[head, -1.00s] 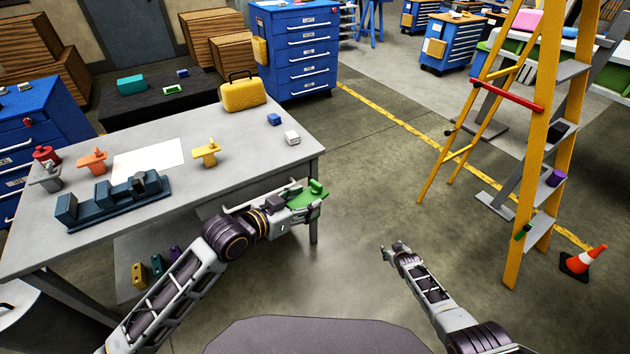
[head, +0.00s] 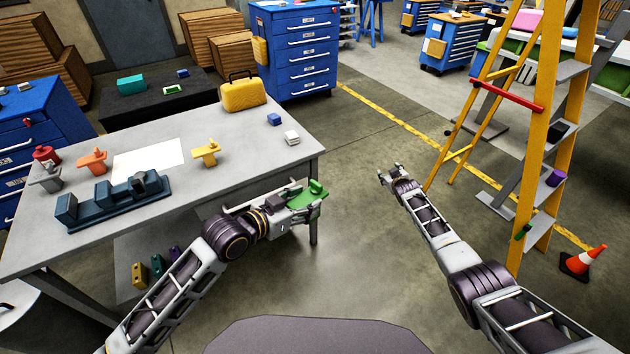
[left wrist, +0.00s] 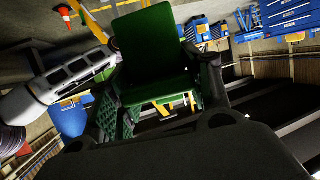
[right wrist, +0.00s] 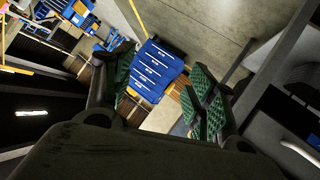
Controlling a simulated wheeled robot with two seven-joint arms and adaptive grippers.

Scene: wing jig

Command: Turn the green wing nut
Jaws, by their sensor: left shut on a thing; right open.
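The green wing nut (head: 315,188) is in the jaws of my left gripper (head: 300,203), in front of the table's right edge and clear of the tabletop. In the left wrist view its broad green face (left wrist: 155,45) stands between the fingers, and its far side is hidden. My right gripper (head: 388,174) is open and empty over the floor, right of the table and apart from the wing nut. In the right wrist view the fingers (right wrist: 160,90) are spread with nothing between them.
On the grey table (head: 245,165) stand a dark blue jig block (head: 112,207), yellow (head: 206,158), orange (head: 93,160) and grey (head: 46,180) pieces, and a yellow case (head: 243,95). A yellow ladder (head: 545,130) stands at the right. The floor between is clear.

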